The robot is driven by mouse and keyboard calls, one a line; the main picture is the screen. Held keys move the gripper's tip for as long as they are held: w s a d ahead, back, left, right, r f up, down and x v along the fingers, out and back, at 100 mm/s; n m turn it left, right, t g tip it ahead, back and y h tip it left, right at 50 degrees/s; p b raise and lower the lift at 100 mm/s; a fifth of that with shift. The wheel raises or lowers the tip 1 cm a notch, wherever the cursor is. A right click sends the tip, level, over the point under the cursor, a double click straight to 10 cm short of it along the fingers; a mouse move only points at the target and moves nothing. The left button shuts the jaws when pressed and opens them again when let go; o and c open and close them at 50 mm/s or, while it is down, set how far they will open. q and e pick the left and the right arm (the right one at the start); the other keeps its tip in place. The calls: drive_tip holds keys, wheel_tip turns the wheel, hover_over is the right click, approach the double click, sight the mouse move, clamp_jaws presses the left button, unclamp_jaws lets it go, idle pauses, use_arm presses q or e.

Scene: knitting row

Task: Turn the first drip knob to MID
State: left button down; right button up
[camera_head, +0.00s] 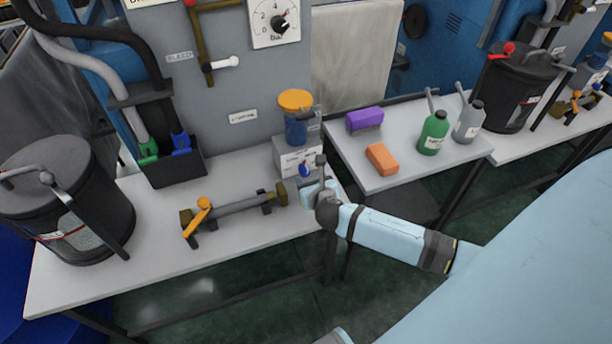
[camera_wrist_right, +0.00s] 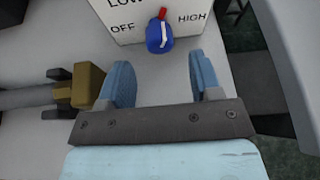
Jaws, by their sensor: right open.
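The blue drip knob (camera_wrist_right: 159,37) sits on the front of a pale box (camera_wrist_right: 128,20), which also shows in the head view (camera_head: 287,159). The knob has a white line and a red tip, pointing up and slightly right. OFF is printed to its left, HIGH to its right, and part of LOW above left. The MID mark does not show. My right gripper (camera_wrist_right: 162,82) is open and empty, its light blue fingers just short of the knob, one on each side. In the head view the right gripper (camera_head: 318,194) is beside the box. My left gripper is not in view.
A blue jar with an orange lid (camera_head: 296,103) stands on the box. A pipe with brass ends (camera_head: 240,206) lies left of my right gripper. A second table (camera_head: 400,178) to the right holds a purple block, an orange block and bottles.

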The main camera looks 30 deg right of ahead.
sight(306, 174)
drive_tip(key=x, duration=0.5)
drive_tip(key=shift+b, duration=0.35)
